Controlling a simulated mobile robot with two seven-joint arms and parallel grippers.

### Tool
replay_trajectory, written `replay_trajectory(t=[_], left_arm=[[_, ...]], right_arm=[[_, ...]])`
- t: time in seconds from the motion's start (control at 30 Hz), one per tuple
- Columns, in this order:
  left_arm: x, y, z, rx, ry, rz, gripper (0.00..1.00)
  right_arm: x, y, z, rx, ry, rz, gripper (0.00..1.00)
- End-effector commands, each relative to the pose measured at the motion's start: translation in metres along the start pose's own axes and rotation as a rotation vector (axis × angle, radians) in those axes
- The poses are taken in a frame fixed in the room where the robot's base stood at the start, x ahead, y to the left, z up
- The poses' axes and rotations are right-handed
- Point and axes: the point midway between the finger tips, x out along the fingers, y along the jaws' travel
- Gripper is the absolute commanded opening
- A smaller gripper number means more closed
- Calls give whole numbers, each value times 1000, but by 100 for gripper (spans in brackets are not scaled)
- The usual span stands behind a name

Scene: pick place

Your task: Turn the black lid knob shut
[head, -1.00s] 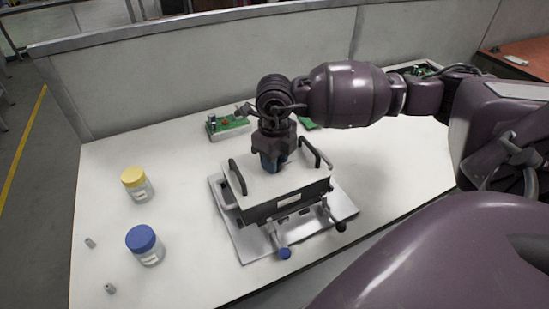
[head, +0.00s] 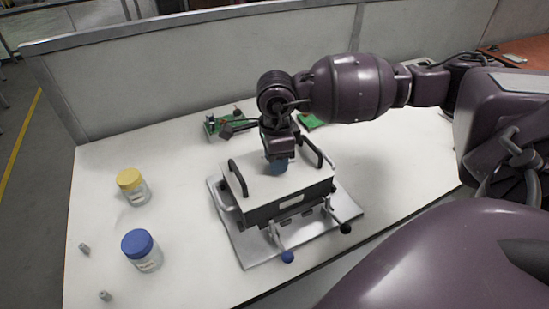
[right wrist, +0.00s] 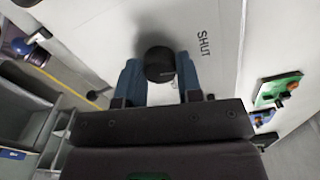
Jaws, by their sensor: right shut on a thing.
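The black lid knob (right wrist: 160,64) sits between the two blue fingers of my right gripper (right wrist: 158,76) in the right wrist view. The fingers are closed on its sides. The word SHUT is printed on the white lid (right wrist: 212,20) beside the knob. In the head view my right gripper (head: 277,166) reaches straight down onto the middle of the white lid (head: 252,181), between two black handles. The knob is hidden there by the gripper. The lid tops a grey box (head: 262,214) on a metal plate. My left gripper is out of view.
A yellow-capped jar (head: 132,186) and a blue-capped jar (head: 142,250) stand left of the box. Two small grey pieces lie near the table's left edge. Green circuit boards lie behind the box. A low partition (head: 200,70) runs along the back.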

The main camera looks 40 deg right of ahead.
Motion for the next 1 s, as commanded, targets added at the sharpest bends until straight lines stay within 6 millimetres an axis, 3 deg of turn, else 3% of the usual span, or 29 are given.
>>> replay_trajectory(t=[0.4, 0.93, 0.97, 1.0], left_arm=[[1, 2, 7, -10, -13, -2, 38], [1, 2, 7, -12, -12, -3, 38], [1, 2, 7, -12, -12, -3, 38], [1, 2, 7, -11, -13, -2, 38]], right_arm=[[0, 0, 0, -182, 0, 1, 9], [0, 0, 0, -204, 0, 0, 9], [0, 0, 0, -204, 0, 0, 35], [0, 0, 0, -204, 0, 0, 41]])
